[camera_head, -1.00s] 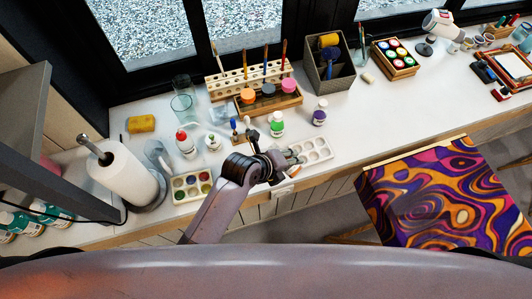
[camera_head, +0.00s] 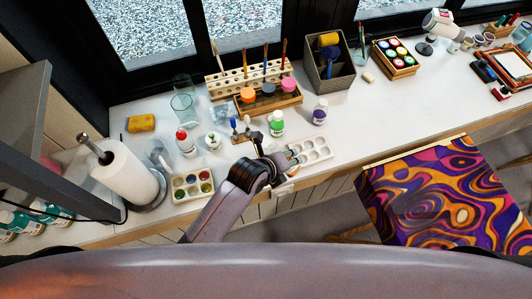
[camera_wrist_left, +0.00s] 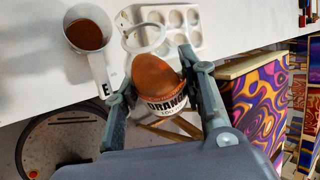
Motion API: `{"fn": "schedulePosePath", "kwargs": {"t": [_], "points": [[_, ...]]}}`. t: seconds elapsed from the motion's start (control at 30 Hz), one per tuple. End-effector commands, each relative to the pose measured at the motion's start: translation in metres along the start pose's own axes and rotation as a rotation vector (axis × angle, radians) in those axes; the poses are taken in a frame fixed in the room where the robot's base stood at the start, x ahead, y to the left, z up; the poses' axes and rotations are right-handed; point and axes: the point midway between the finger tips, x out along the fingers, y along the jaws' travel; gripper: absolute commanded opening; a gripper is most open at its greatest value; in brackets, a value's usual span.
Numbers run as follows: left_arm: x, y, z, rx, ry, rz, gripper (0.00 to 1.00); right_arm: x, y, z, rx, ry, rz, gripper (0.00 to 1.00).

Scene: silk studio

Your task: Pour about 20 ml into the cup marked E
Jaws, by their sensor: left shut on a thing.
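My left gripper (camera_wrist_left: 156,84) is shut on a jar labelled ORANGE (camera_wrist_left: 162,104), whose visible mouth is full of orange-brown paint. The jar is held past the front edge of the counter in the left wrist view; no stream of paint shows. The cup marked E (camera_wrist_left: 101,74) stands on the counter to the left of the jar, with its letter on its handle and orange-brown paint inside. The left gripper (camera_head: 284,160) also shows in the head view by the counter's front edge, where the jar is hard to make out. My right gripper is not in view.
A second handled cup (camera_wrist_left: 145,36), pale and seemingly empty, stands just beyond the jar, before the white palette (camera_wrist_left: 187,38). A green-labelled bottle (camera_head: 277,126) and a purple one (camera_head: 320,114) stand behind. The counter's right middle is clear.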

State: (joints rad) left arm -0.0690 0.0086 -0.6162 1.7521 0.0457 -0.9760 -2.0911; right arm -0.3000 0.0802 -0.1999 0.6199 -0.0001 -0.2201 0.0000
Motion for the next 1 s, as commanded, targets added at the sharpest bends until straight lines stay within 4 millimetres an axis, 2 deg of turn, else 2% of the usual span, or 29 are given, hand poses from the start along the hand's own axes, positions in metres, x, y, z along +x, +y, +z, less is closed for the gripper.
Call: {"fn": "schedulePosePath", "kwargs": {"t": [0.1,0.3,0.47,0.7,1.0], "points": [[0.004,0.004,0.000,0.051,-0.048,0.017,0.08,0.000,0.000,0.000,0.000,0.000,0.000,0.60],[-0.007,-0.003,0.009,0.154,-0.163,0.058,0.08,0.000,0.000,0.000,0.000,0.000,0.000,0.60],[-0.006,-0.002,0.011,0.234,-0.249,0.092,0.08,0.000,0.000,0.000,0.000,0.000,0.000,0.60],[0.008,0.008,-0.001,0.339,-0.362,0.137,0.08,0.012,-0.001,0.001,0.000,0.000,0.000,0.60],[0.000,-0.001,-0.004,0.486,-0.526,0.200,0.08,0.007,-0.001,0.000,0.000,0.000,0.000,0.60]]}}
